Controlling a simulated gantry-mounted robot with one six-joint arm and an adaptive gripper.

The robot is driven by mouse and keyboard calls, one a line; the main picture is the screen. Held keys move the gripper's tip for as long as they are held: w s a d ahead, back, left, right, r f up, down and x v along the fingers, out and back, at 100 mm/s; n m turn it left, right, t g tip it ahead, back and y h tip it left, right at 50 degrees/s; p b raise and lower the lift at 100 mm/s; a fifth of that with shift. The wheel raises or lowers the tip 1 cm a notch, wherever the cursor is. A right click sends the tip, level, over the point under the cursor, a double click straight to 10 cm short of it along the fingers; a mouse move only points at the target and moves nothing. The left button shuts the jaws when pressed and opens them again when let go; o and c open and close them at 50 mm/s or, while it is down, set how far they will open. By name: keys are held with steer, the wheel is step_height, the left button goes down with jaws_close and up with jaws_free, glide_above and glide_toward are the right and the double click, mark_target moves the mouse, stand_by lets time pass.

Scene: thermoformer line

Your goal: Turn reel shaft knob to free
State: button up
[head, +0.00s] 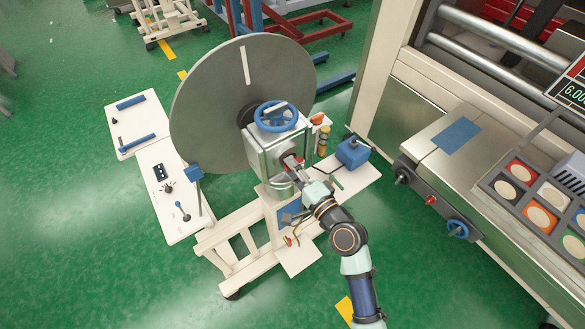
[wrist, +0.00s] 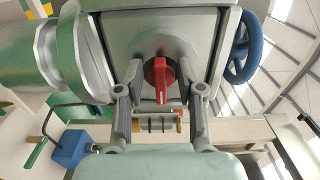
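The red shaft knob (wrist: 160,78) sits on a round plate on the front of the grey housing (wrist: 118,38), its bar pointing down the wrist view. My gripper (wrist: 160,72) reaches around it, one finger on each side. The fingers are open, and a gap seems to show between each finger and the knob. In the head view my gripper (head: 293,168) is at the front of the housing (head: 262,152) and largely hides the knob. The large grey reel disc (head: 215,105) stands upright behind the housing.
A blue handwheel (head: 276,116) is on top of the housing, beside my right finger in the wrist view (wrist: 243,48). A blue box (head: 352,152) stands on the cream stand to the right. The thermoformer's control panel (head: 530,195) is further right. Green floor is open at lower left.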

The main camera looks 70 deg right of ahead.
steer(key=shift+s, duration=0.1)
steer(key=v, duration=1.1)
steer(key=shift+s+a, duration=0.3)
steer(key=w+a+r+n+y, duration=0.3)
steer(key=w+a+n+y, duration=0.5)
steer(key=w+a+n, duration=0.65)
steer(key=w+a+r+n+g+y, duration=0.1)
steer(key=w+a+r+n, duration=0.3)
steer(key=a, duration=0.6)
steer(key=s+a+r+n+g+y, duration=0.1)
steer(key=a+r+n, duration=0.1)
steer(key=a+n, duration=0.55)
step_height(320, 180, up, 17)
steer(key=m+p, duration=0.1)
steer(key=p, duration=1.6)
steer(key=shift+a, duration=0.35)
